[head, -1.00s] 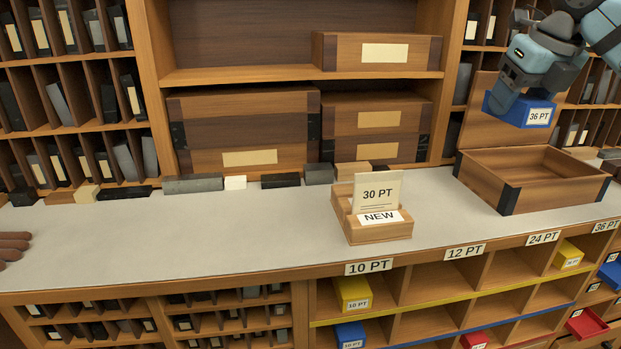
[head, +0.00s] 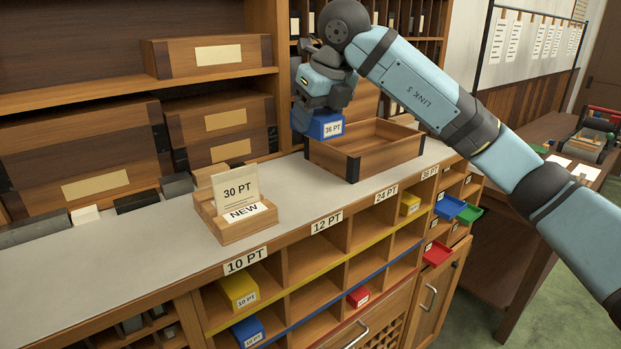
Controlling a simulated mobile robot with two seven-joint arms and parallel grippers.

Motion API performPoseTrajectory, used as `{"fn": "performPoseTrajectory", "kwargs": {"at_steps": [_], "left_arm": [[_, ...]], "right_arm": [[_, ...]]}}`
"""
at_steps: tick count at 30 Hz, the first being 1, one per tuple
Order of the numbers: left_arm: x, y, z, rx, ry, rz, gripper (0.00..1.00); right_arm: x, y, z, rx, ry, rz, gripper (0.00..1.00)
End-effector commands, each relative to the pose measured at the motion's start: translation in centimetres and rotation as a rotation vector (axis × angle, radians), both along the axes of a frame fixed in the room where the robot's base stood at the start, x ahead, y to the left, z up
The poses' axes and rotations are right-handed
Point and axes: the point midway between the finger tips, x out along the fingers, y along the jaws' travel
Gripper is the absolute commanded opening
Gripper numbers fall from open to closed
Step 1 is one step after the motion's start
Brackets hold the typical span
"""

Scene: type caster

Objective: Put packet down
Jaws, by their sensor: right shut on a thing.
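A blue packet labelled 36 PT (head: 330,127) is held in my right gripper (head: 318,118), whose arm comes in from the right. The packet is at the left end of an open wooden box (head: 340,163) on the grey counter (head: 130,232). It appears above the counter; whether it touches the box's rim I cannot tell. The gripper's fingers are partly hidden behind and beside the packet. My left gripper is not in the head view.
A wooden card holder (head: 235,226) with a 30 PT card and a NEW label stands on the counter to the left. Below are cubbies with yellow, blue and red packets (head: 238,290). Blue, green and red drawers (head: 448,207) stick out at the right. Counter between holder and box is clear.

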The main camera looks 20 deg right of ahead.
Motion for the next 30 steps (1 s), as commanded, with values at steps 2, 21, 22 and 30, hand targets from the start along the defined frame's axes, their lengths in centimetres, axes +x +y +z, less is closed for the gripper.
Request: {"fn": "performPoseTrajectory", "kwargs": {"at_steps": [2, 21, 22, 30], "left_arm": [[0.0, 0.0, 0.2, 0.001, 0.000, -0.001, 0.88], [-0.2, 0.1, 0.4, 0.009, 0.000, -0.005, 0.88], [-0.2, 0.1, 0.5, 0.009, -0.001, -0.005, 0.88], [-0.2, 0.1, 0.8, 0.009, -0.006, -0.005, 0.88]], "right_arm": [[-0.1, -0.1, -2.0, 0.001, 0.001, -0.001, 0.12], [0.0, 0.0, -10.5, 0.001, 0.000, 0.000, 0.12], [0.0, 0.0, -10.9, 0.001, -0.001, 0.000, 0.12], [0.0, 0.0, -12.9, 0.002, -0.005, 0.000, 0.12]]}}
